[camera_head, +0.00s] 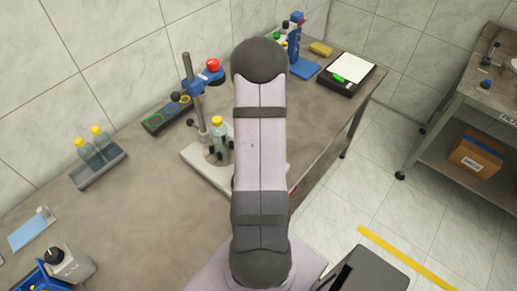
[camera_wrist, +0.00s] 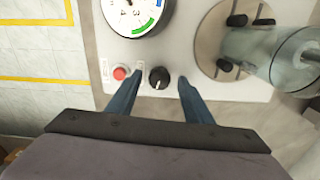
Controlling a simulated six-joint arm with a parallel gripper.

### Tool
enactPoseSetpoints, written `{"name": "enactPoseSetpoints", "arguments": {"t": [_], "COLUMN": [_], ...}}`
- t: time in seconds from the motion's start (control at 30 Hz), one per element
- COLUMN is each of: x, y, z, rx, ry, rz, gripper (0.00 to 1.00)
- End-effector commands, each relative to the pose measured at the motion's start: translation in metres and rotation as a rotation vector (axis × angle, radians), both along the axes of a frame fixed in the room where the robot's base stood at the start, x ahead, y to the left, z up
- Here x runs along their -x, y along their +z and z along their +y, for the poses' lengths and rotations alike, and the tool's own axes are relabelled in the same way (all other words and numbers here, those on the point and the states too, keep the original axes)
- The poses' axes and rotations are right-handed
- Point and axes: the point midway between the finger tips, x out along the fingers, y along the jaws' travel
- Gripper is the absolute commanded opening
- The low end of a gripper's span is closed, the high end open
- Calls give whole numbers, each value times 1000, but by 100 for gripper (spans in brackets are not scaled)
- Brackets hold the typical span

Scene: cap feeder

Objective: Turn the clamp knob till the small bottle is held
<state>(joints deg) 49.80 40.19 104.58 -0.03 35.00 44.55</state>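A small clear bottle with a yellow cap (camera_head: 218,136) stands on the pale base of the capping station in the head view. In the wrist view the clear bottle (camera_wrist: 272,52) stands on a round disc (camera_wrist: 209,42) among several black pegs. Whether the pegs touch it I cannot tell. A black knob with a white pointer line (camera_wrist: 159,78) sits on the pale panel. My gripper (camera_wrist: 159,77) is open, its two blue fingers on either side of the knob with gaps showing. The fingers' height over the panel is unclear. My arm hides the gripper in the head view.
A red button (camera_wrist: 120,73) lies beside the left finger, and a round dial (camera_wrist: 130,12) is beyond it. A blue head with a red knob (camera_head: 212,65) is on the station's post. A rack (camera_head: 99,168) with yellow-capped bottles stands left.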

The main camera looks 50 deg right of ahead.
Motion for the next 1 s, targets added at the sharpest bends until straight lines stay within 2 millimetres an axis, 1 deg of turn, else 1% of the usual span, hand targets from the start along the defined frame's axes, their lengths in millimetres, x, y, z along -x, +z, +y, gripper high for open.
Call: {"name": "enactPoseSetpoints", "arguments": {"t": [0.23,0.37,0.47,0.8,0.9,1.0], "x": [1,0,0,0,0,0], "y": [0,5,15,59,67,72], "z": [1,0,0,0,0,1], "rx": [-2,-1,0,1,0,-1], "ry": [0,0,0,0,0,0], "rz": [2,0,-1,-1,0,1], "gripper": [46,46,46,46,46,46]}}
